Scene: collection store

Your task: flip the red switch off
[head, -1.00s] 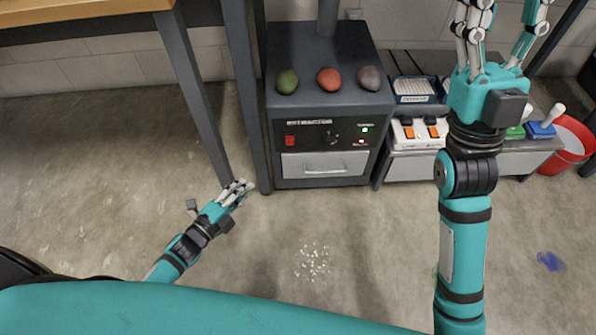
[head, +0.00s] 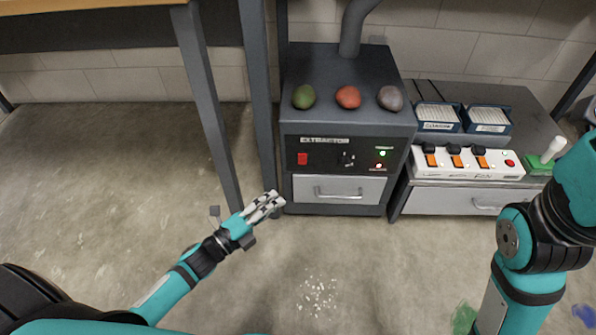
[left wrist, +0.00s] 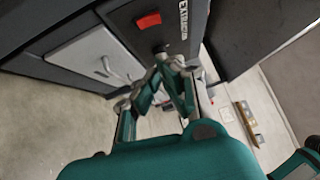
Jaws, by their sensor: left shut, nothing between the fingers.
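The red switch (head: 302,159) is on the left of the dark extractor's front panel (head: 328,155), under the EXTRACTOR label. It also shows in the left wrist view (left wrist: 148,20), just beyond my left fingertips. My left gripper (head: 276,201) is shut and empty. In the head view it appears below and left of the switch, near the table leg. In the left wrist view its fingers (left wrist: 170,62) come together below the switch, apart from it. I cannot tell the switch's position. My right arm enters at the right, but its gripper is out of view.
Green (head: 304,96), red (head: 348,97) and grey (head: 390,98) lumps lie on the extractor. A drawer (head: 338,189) is below the panel. A white orange-switch strip (head: 468,162) stands on the cabinet to the right. A table leg (head: 260,110) rises left of the extractor.

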